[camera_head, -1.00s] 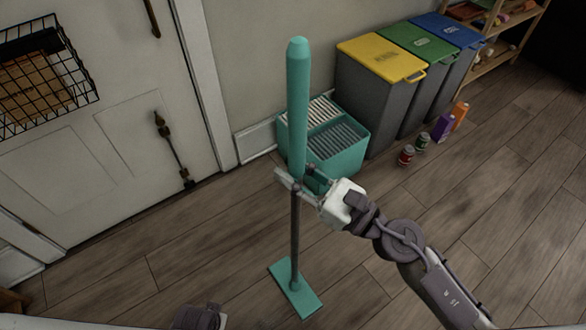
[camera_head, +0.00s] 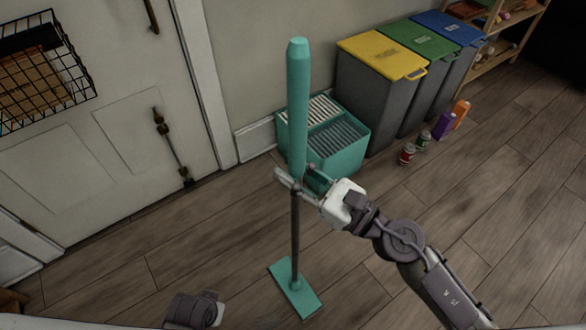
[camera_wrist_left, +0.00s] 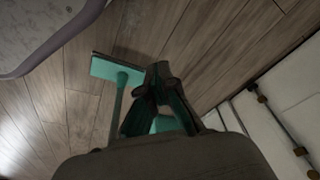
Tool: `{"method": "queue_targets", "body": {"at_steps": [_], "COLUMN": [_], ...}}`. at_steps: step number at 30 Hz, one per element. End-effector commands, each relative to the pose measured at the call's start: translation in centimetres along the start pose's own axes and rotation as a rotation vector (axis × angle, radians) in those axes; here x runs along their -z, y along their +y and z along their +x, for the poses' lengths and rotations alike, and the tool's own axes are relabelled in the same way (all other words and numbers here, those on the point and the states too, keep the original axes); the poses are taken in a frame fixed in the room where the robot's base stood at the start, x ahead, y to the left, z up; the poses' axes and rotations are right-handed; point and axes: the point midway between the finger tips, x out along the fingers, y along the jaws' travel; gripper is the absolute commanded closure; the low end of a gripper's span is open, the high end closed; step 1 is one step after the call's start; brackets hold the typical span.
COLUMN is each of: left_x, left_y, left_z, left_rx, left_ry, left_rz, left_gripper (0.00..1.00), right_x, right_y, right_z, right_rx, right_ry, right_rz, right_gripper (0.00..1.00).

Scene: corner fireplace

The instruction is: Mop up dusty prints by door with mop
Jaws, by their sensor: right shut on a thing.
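The teal-handled mop (camera_head: 298,100) stands nearly upright on the wooden floor. Its flat teal head (camera_head: 296,290) rests on the boards, and the head also shows in the left wrist view (camera_wrist_left: 115,68). My right gripper (camera_head: 292,184) is shut on the mop's pole just below the thick teal grip. The white door (camera_head: 70,140) is at the left. I cannot make out distinct dusty prints on the floor by it. Part of my left arm shows at the bottom of the head view. In the left wrist view my left gripper (camera_wrist_left: 152,85) has its fingertips together, with nothing seen held.
A teal bucket (camera_head: 345,160) stands against the wall behind the mop. Grey bins with yellow (camera_head: 383,55), green and blue lids stand beside it. Cans (camera_head: 407,154) and cartons (camera_head: 443,126) stand before the bins. The floor between door and mop is clear.

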Motion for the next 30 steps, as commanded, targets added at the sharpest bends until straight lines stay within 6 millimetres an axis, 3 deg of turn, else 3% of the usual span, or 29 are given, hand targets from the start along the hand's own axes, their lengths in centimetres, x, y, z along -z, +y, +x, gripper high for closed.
{"method": "queue_targets", "body": {"at_steps": [30], "left_x": [2.6], "left_y": [-0.4], "left_z": [-7.5], "left_rx": [0.007], "left_ry": [0.043], "left_rz": [-0.007], "left_gripper": [1.00], "right_x": [2.3], "right_y": [0.0], "right_z": [-0.5], "right_rx": [0.000], "right_ry": [-0.002], "right_rz": [-0.001], "right_gripper": [1.00]}}
